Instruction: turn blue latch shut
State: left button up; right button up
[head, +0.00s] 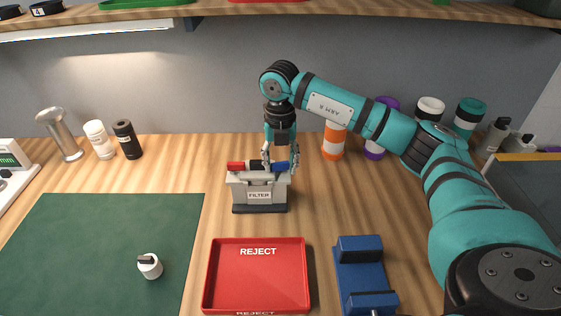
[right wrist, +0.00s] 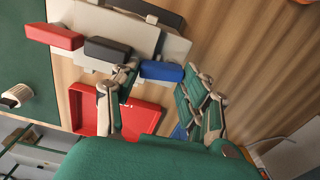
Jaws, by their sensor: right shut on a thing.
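The grey-white filter box (head: 242,190) with a "FILTER" label stands on the wooden table. A red latch (head: 235,167) sticks out at the left of its top, a black piece is in the middle, and the blue latch (head: 281,167) points out to the right. The right wrist view also shows the blue latch (right wrist: 162,71), the red latch (right wrist: 54,37) and the black piece (right wrist: 107,49). My right gripper (head: 281,162) comes down from above with one finger on each side of the blue latch, shut on it. My left gripper is in neither view.
A red REJECT tray (head: 257,282) lies in front of the filter box, with a blue fixture (head: 359,275) to its right. A green mat (head: 90,250) with a small white cylinder (head: 150,267) is at left. Bottles stand along the back wall; a shelf hangs above.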

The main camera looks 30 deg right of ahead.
aim_at(282, 164)
jog(key=shift+w+d+r, duration=0.25)
jog(key=shift+w+r, duration=0.05)
jog(key=shift+r, duration=0.1)
dwell(0.4)
jog(key=o, duration=1.2)
jog(key=shift+d, duration=0.1)
jog(key=shift+c, duration=0.2)
jog(key=shift+r, duration=0.1)
jog(key=r, duration=0.6)
jog(key=shift+s+a, duration=0.15)
jog(key=shift+a, duration=0.05)
jog(key=shift+s+r, duration=0.25)
jog(key=shift+r, duration=0.25)
